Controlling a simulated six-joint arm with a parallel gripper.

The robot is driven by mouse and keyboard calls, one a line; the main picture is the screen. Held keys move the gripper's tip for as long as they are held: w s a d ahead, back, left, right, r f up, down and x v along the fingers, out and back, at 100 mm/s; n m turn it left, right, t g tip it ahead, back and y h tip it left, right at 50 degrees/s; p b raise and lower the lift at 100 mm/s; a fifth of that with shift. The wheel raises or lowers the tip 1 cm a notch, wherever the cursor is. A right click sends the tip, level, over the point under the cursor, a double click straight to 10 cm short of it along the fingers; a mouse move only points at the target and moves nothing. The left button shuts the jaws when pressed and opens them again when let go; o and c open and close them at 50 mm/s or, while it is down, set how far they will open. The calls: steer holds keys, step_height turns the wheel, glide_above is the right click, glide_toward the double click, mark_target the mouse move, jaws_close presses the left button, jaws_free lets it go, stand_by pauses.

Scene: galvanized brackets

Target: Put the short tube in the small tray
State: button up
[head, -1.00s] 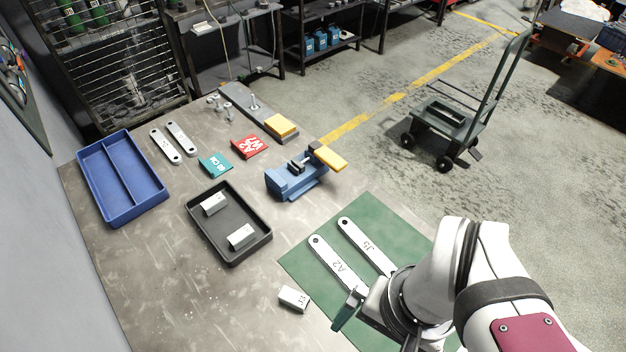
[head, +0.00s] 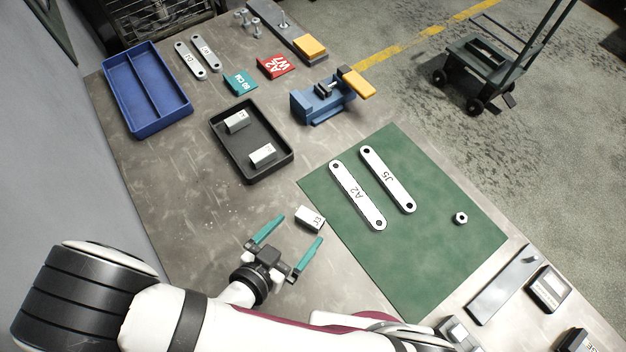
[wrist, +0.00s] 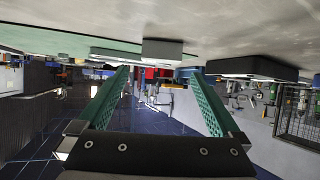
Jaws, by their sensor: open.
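The short tube (head: 309,218) is a small pale block-like piece with dark marks on it, lying on the bare table just left of the green mat. It also shows in the wrist view (wrist: 162,49), near the middle. The small tray (head: 279,178) is black and shallow, farther back; it holds two similar pale pieces (head: 236,121). My gripper (head: 301,228) has teal fingers, spread apart and empty. Its tips point toward the tube, just short of it. In the wrist view, the tube appears between and beyond the fingers (wrist: 160,78).
The green mat (head: 420,260) carries two long white bars (head: 357,195) and a nut (head: 460,218). A blue divided bin (head: 150,128) stands at the back left. A blue vise (head: 320,105) stands behind the mat. The table between tube and tray is clear.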

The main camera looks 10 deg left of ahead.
steer(key=x, duration=0.5)
steer(key=shift+w+f, duration=0.2)
steer(key=shift+f, duration=0.1)
steer(key=c, duration=1.5)
step_height(320, 180, up, 10)
steer(key=w+d+r, duration=0.3)
steer(key=w+r, duration=0.3)
steer(key=r, duration=0.1)
steer(key=w+d+r, duration=0.3)
steer(key=w+r, duration=0.3)
steer(key=r, duration=0.1)
steer(key=w+d+r+y, duration=0.1)
steer(key=w+d+r, duration=0.1)
steer(key=d+r, duration=0.45)
steer(key=w+d+r, duration=0.2)
steer(key=d+r, duration=0.2)
steer(key=r, duration=0.6)
steer(key=m+g+h, duration=0.3)
steer(key=m+h, duration=0.2)
glide_above(308, 220)
steer(key=s+d, duration=0.1)
steer(key=s, duration=0.1)
step_height(308, 220, down, 33)
steer(key=f, duration=0.7)
steer(key=shift+s+d, duration=0.2)
